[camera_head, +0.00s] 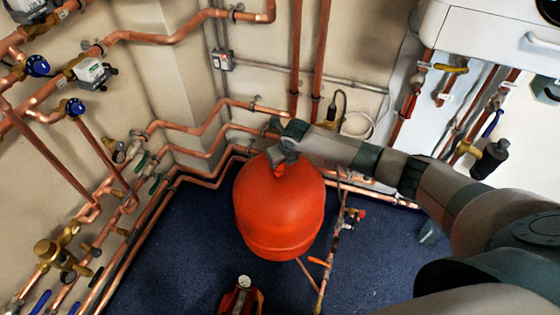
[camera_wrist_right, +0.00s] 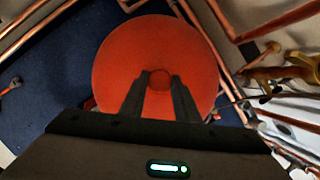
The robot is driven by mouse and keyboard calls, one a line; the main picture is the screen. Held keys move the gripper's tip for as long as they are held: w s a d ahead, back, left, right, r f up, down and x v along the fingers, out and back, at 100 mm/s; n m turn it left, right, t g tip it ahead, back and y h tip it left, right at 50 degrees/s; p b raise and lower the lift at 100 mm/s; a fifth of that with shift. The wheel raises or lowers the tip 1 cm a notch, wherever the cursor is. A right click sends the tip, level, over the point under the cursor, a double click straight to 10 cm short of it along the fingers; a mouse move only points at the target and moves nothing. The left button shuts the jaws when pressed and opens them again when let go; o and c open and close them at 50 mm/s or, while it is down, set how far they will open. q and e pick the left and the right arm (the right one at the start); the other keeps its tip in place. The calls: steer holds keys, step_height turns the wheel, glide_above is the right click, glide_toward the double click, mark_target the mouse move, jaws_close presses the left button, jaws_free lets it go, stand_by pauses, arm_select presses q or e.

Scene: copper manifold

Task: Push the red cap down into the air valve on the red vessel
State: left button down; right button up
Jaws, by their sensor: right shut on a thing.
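The red vessel (camera_head: 278,212) stands on the blue floor in the middle of the head view. It fills the upper middle of the right wrist view as a round red top (camera_wrist_right: 120,60). My right gripper (camera_head: 284,160) reaches in from the right and is over the top of the vessel. In the wrist view its two dark fingers (camera_wrist_right: 160,84) are shut on the small round red cap (camera_wrist_right: 159,79). The air valve is hidden beneath the cap and fingers, so I cannot tell how deep the cap sits. My left gripper is out of view.
Copper pipes (camera_head: 205,145) run along the walls behind and left of the vessel. A thin pipe with valves (camera_head: 340,225) stands close on its right. A red device with a gauge (camera_head: 241,295) is in front. Blue floor (camera_head: 185,235) is bare left of the vessel.

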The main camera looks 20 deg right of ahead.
steer(key=shift+f, duration=0.6)
stand_by(0.3)
steer(key=o, duration=1.1)
